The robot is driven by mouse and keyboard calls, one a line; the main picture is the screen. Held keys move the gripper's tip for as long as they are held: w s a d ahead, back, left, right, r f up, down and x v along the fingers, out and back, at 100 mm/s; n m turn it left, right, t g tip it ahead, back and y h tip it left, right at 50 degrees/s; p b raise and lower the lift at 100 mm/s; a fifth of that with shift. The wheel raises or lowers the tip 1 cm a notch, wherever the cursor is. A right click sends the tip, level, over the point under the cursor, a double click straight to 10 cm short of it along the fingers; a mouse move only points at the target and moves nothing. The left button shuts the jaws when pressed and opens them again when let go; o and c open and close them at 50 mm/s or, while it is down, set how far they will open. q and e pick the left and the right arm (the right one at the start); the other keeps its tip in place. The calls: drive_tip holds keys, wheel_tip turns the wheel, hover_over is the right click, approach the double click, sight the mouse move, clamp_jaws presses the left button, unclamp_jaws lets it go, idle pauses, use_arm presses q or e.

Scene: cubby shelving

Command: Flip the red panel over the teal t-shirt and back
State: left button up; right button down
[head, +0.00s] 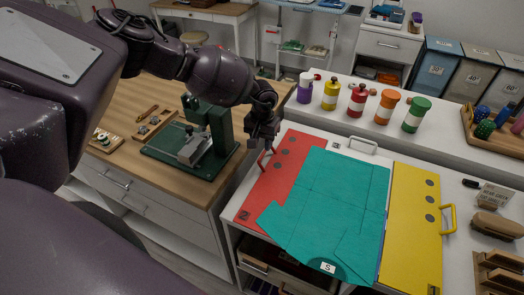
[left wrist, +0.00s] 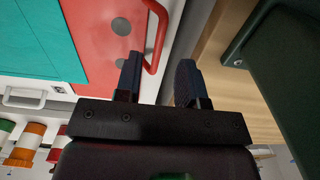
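The red panel (head: 272,181) lies flat at the left of a folding board, with round dark dots and a red handle (left wrist: 160,38) on its outer edge. The teal t-shirt (head: 335,205) lies spread flat over the board's middle and overlaps part of the red panel. A tag marked S is at its lower edge. My left gripper (head: 262,149) is above the red panel's outer edge, close to the handle. In the left wrist view its fingers (left wrist: 158,82) are apart, and the handle's bar shows beyond the gap between them. Contact cannot be told. My right gripper is not in view.
The yellow panel (head: 410,220) with its yellow handle lies flat at the right. A white handle (head: 360,143) is at the board's back. Colored bottles stand on a ledge behind. A green press (head: 195,140) stands on the wooden counter at left, near my left arm.

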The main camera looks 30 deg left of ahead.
sight(262, 155)
use_arm(q)
drive_tip(key=shift+f, duration=2.25)
clamp_jaws()
